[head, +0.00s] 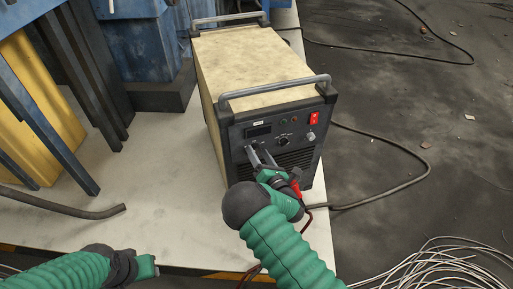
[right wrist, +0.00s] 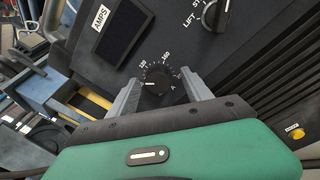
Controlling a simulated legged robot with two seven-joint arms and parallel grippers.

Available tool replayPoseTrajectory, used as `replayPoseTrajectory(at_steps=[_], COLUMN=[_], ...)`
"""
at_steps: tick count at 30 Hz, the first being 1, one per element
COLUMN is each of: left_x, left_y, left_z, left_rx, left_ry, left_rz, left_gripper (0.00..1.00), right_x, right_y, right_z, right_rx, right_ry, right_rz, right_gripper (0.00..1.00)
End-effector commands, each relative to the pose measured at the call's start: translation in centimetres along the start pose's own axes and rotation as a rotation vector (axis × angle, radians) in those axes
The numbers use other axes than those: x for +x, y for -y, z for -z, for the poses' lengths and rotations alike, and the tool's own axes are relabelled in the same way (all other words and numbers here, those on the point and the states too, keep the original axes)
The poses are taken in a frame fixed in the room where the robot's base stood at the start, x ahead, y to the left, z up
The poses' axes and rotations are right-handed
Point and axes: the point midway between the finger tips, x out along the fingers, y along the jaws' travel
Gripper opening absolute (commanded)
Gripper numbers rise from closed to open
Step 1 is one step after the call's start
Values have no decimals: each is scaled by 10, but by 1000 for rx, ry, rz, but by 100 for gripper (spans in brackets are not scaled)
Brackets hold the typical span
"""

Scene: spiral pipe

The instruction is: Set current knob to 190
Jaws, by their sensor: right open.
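The welding machine (head: 250,65) stands on the pale platform, its black front panel (head: 232,140) facing me. In the right wrist view the black current knob (right wrist: 157,82) sits in a numbered dial below the dark AMPS display (right wrist: 121,27). Its pointer setting is too small to read surely. My right gripper (head: 261,154) is at the panel's lower left. In the right wrist view its open fingers (right wrist: 160,90) stand on either side of the knob; I cannot tell whether they touch it. My left gripper (head: 148,267) is low at left, away from the machine; its jaws are unclear.
A second selector knob (right wrist: 216,14) sits near the current knob, and a red switch (head: 314,118) is at the panel's right. Blue and yellow steelwork (head: 50,100) stands at left. Cables (head: 375,200) and coiled wire (head: 450,265) lie on the floor at right.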

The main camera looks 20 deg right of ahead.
Motion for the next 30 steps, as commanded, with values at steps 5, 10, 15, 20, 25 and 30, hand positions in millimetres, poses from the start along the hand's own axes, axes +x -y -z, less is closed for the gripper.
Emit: replayPoseTrajectory(at_steps=[5,10,15,20,25,30], left_x=[0,0,0,0,0,0], left_y=[0,0,0,0,0,0], left_z=[0,0,0,0,0,0], left_rx=[0,0,0,0,0,0], left_ry=[0,0,0,0,0,0], left_rz=[0,0,0,0,0,0], left_gripper=[36,36,36,36,36,36], right_x=[1,1,1,1,1,1], right_y=[0,1,1,2,2,2], right_z=[0,1,0,0,0,0], right_rx=[0,0,0,0,12,64], right_ry=[-1,-1,-1,0,2,6], right_rz=[1,1,2,3,3,0], right_gripper=[56,33,11,0,0,0])
